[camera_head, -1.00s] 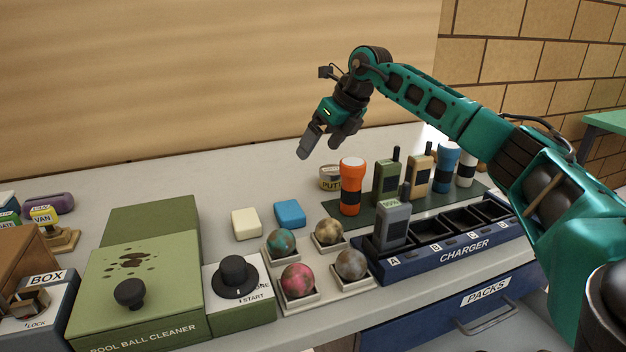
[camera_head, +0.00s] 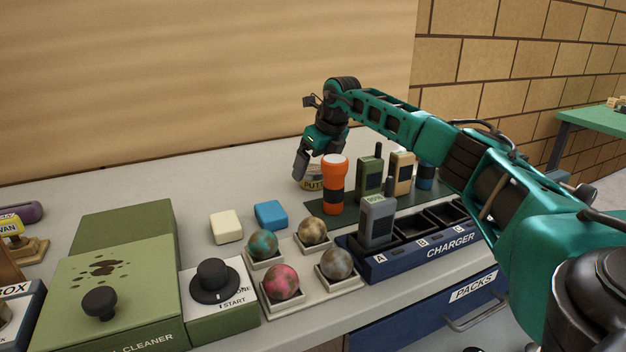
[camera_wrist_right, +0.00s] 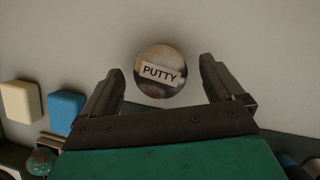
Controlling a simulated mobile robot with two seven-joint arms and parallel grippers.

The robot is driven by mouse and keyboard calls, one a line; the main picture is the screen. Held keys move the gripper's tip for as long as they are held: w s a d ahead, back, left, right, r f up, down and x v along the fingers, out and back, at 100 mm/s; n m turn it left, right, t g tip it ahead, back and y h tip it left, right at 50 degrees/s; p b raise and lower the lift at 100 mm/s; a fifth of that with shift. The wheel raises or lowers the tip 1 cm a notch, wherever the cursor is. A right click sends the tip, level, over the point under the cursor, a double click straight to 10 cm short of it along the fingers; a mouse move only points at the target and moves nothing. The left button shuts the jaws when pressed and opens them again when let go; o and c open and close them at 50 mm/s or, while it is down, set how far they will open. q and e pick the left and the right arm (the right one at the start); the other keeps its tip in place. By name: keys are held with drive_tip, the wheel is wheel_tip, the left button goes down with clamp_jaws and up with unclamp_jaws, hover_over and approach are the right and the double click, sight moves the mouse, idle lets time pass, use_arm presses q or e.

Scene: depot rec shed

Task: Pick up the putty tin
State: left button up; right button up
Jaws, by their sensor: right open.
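The putty tin (camera_head: 312,183) stands on the pale bench top behind the orange torch, partly hidden by my gripper and the torch. In the right wrist view its round lid (camera_wrist_right: 161,72) with a "PUTTY" label shows from above, a little beyond and between the fingertips. My right gripper (camera_head: 312,168) is open and empty, pointing down at the tin from above; in its wrist view the two fingers (camera_wrist_right: 160,80) stand to either side of the tin, with gaps on both sides. My left gripper is not in view.
The orange torch (camera_head: 333,185) stands close right of the tin, with radios (camera_head: 369,178) beyond it on a dark mat. The charger (camera_head: 410,245) lies in front. Blue (camera_head: 271,214) and cream (camera_head: 226,226) blocks lie left. The bench behind the tin is clear.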

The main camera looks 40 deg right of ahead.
drive_tip(key=shift+x, duration=1.15)
drive_tip(key=c, duration=1.1)
drive_tip(key=shift+r, duration=0.1)
drive_tip(key=shift+c, duration=0.2)
